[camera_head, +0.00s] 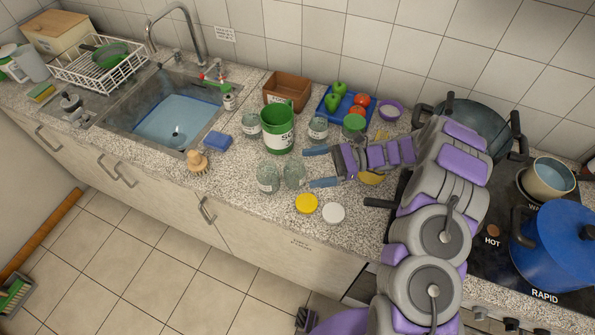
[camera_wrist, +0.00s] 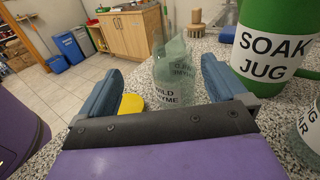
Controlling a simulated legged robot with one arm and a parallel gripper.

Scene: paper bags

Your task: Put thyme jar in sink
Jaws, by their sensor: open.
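A clear glass jar labelled WILD THYME (camera_wrist: 166,98) stands upright on the counter, in front of and between my open fingers in the wrist view. It appears to be the right one of two clear jars in the head view (camera_head: 294,175). The other clear jar (camera_head: 268,177) stands just left of it; in the wrist view it overlaps behind, its label only partly readable. My gripper (camera_head: 320,167) is open and empty, pointing left at the jars, right of them. The sink (camera_head: 150,100) is at the left, with bluish water or a blue bottom.
The green soak jug (camera_head: 278,130) stands close behind the jars. Yellow (camera_head: 306,204) and white (camera_head: 333,213) lids lie in front. A brush (camera_head: 197,161) and blue sponge (camera_head: 217,141) lie near the sink.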

